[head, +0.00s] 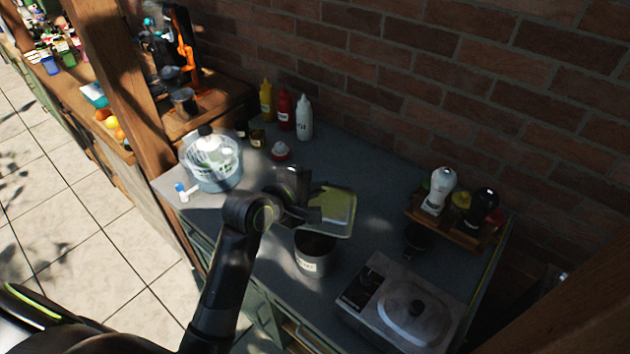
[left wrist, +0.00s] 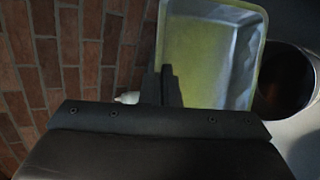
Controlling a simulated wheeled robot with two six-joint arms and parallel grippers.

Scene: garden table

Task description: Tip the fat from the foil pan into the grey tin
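The foil pan (head: 334,212) is a shallow silvery rectangular pan with yellow fat inside. My left gripper (head: 308,200) is shut on its left edge and holds it above the table. In the left wrist view the pan (left wrist: 232,50) shows its yellow inside, with the dark gripper fingers (left wrist: 168,90) at its near edge. The grey tin (head: 312,262) stands upright on the table, open at the top, with a white label. The pan is above and just behind the tin's mouth. The tin's dark opening (left wrist: 285,85) shows right of the pan. My right gripper is out of view.
A wooden rack (head: 455,225) holds shakers at the back right. A salad spinner (head: 212,160) is at the left, and sauce bottles (head: 285,110) stand by the brick wall.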

